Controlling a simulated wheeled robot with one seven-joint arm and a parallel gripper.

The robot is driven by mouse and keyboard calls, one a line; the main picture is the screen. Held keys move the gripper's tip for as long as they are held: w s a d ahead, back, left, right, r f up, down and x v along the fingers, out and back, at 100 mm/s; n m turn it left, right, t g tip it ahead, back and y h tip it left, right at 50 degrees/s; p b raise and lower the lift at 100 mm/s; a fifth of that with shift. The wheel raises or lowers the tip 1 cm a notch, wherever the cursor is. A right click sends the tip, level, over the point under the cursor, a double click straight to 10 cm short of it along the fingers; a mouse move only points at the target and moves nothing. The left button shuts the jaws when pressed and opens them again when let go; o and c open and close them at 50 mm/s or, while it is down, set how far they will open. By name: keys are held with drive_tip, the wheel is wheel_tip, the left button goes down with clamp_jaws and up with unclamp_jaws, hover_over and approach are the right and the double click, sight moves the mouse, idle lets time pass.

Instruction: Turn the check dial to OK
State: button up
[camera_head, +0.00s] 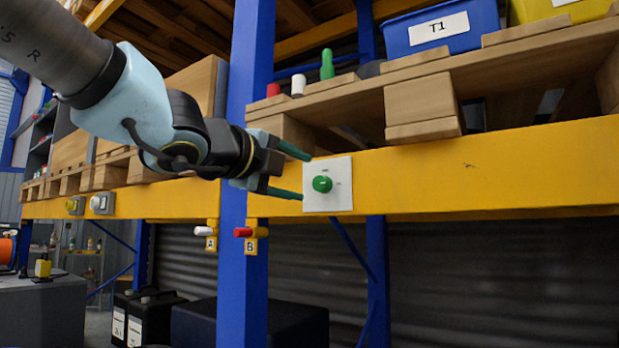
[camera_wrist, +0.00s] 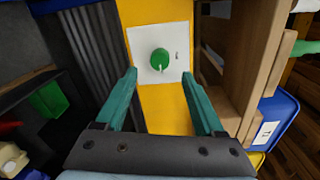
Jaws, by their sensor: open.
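The check dial is a round green knob (camera_head: 322,184) on a white square plate (camera_head: 341,198) fixed to the yellow beam. It has small marks above and to its right, too small to read. My gripper (camera_head: 300,175) is open, its two green fingers spread one above the other just left of the knob. In the wrist view the knob (camera_wrist: 160,59) lies ahead of and between the open fingertips (camera_wrist: 160,75), with a small pale pointer line on its lower edge. Nothing is between the fingers. I cannot tell whether a fingertip touches the plate.
A wooden pallet (camera_head: 424,107) above the beam holds a blue bin (camera_head: 440,28) marked T1 and a green bottle-shaped piece (camera_head: 327,64). A blue post (camera_head: 245,180) stands behind my gripper.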

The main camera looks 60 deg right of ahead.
drive_tip(key=a, duration=0.4)
drive_tip(key=shift+s+a+r+p, duration=0.1)
drive_tip(key=shift+a+p, duration=0.2)
drive_tip(key=shift+a, duration=0.1)
drive_tip(key=w+a+f+n+t+y, duration=0.25)
drive_tip(key=w+f+n, duration=0.3)
drive_tip(key=w, duration=0.35)
drive_tip(key=w+a+f+n+t+y, duration=0.2)
drive_tip(key=w+a+f+n+t, duration=0.25)
drive_tip(key=w, duration=0.45)
drive_tip(key=w+a+f+n+t+y, duration=0.1)
drive_tip(key=w+a+f+n+y, duration=0.6)
drive_tip(key=w+a+f+n, duration=0.65)
drive_tip(key=s+a+f+n+g+y, duration=0.15)
drive_tip(key=a+f+n+y, duration=0.3)
drive_tip(key=a+f, duration=0.9)
drive_tip(key=s+a+f+n+g+y, duration=0.1)
drive_tip(key=s+a+f+n+g, duration=0.25)
drive_tip(key=a+n, duration=0.2)
drive_tip(key=s+a+f+n+g, duration=0.2)
drive_tip(key=s+a+f+n, duration=0.25)
drive_tip(key=a, duration=0.25)
wheel_tip(320, 180, up, 14)
drive_tip(key=m+p, duration=0.1)
drive_tip(key=p, duration=1.3)
drive_tip(key=shift+s+r+p, duration=0.15)
drive_tip(key=shift+p, duration=0.15)
